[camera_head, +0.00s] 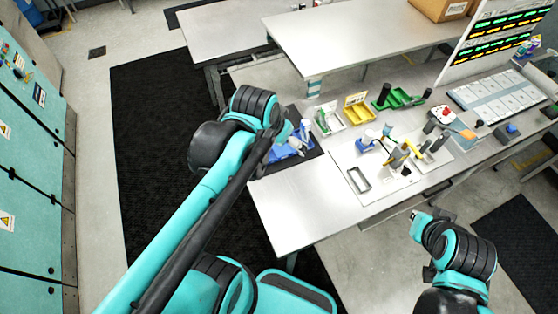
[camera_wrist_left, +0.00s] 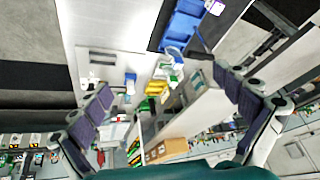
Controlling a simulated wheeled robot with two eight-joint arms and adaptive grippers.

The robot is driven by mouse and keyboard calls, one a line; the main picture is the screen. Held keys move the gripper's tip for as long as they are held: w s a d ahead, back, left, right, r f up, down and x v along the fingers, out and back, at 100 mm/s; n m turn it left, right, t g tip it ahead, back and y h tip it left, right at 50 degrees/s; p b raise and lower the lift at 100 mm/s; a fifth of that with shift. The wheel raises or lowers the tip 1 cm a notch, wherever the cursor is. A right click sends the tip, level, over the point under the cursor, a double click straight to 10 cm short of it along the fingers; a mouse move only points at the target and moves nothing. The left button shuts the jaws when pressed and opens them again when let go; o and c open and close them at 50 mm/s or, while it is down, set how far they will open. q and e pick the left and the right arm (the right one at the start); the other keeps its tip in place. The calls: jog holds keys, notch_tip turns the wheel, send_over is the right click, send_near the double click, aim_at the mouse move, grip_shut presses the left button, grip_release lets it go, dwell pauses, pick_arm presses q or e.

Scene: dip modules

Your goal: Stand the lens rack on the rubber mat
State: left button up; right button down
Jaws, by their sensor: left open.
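A dark mat (camera_head: 314,151), likely the rubber mat, lies at the left end of the workbench; it also shows at the top of the left wrist view (camera_wrist_left: 228,22). A blue tray-like object (camera_wrist_left: 184,26) lies on it, and blue parts show beside my arm in the head view (camera_head: 284,153). I cannot tell for certain which object is the lens rack. A grey rectangular frame (camera_head: 351,176) lies on a pale board. My left gripper (camera_wrist_left: 165,112) is open and empty above the bench; my arm largely hides it in the head view. My right gripper (camera_head: 418,222) is off the bench's front edge; its fingers are unclear.
Several upright small items crowd the pale board (camera_head: 345,157). A display panel (camera_head: 490,42) stands at the right. The bench's front left (camera_head: 290,215) is clear.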

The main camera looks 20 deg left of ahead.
pick_arm(q)
jog(key=s+d+f+n+t, duration=0.1)
jog(key=s+d+f+n, duration=0.1)
jog(key=s, duration=0.3)
jog(key=shift+s+f+t, duration=0.3)
jog(key=shift+f+t, duration=0.1)
jog(key=shift+f, duration=0.15)
notch_tip(320, 180, down, 19)
jog(key=b, duration=1.9)
jog(key=shift+f, duration=0.2)
